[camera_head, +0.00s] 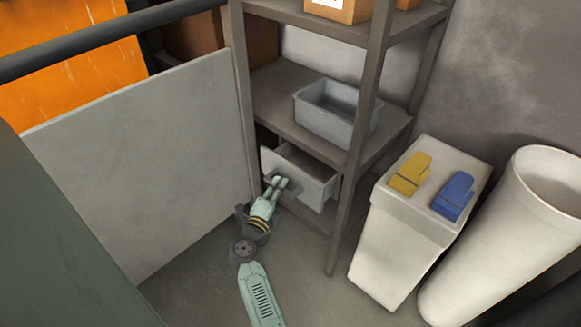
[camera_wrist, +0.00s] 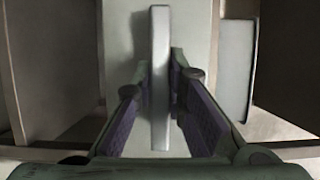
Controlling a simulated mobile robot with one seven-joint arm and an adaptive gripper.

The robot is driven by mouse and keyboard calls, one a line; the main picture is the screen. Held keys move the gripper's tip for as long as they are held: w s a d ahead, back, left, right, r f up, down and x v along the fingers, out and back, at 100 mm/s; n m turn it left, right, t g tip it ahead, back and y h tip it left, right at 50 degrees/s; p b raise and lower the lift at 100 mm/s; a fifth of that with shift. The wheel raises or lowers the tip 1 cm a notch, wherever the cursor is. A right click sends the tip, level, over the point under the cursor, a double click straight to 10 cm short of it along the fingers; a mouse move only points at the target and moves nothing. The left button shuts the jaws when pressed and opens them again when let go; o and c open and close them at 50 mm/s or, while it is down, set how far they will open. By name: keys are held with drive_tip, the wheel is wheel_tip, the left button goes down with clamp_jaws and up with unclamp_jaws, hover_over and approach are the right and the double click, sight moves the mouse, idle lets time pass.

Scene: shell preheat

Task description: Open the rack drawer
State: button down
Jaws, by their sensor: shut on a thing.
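The rack drawer (camera_head: 311,188) is a light grey box under the rack's middle shelf. It stands partly out of the rack, and part of its inside shows from above. My gripper (camera_head: 277,182) reaches its front face from the lower left. In the wrist view my gripper (camera_wrist: 160,75) has its two purple-padded fingers on either side of a pale bar, the drawer handle (camera_wrist: 159,45), and is shut on it. The drawer front (camera_wrist: 195,25) shows behind the bar. The fingers hide part of the handle in the head view.
The rack (camera_head: 353,160) holds a grey bin (camera_head: 335,112) and cardboard boxes (camera_head: 340,8). A white container (camera_head: 395,245) with yellow (camera_head: 410,172) and blue (camera_head: 453,196) clips and a white cylinder (camera_head: 505,235) stand right. A grey panel (camera_head: 150,160) stands left. Some floor before the rack is clear.

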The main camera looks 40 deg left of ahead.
drive_tip(key=s+a+p, duration=0.1)
drive_tip(key=s+p, duration=0.3)
drive_tip(key=s, duration=1.5)
drive_tip(key=shift+a, duration=0.2)
drive_tip(key=c, duration=1.6)
unclamp_jaws()
drive_tip(key=v, duration=1.2)
drive_tip(key=shift+r, duration=0.1)
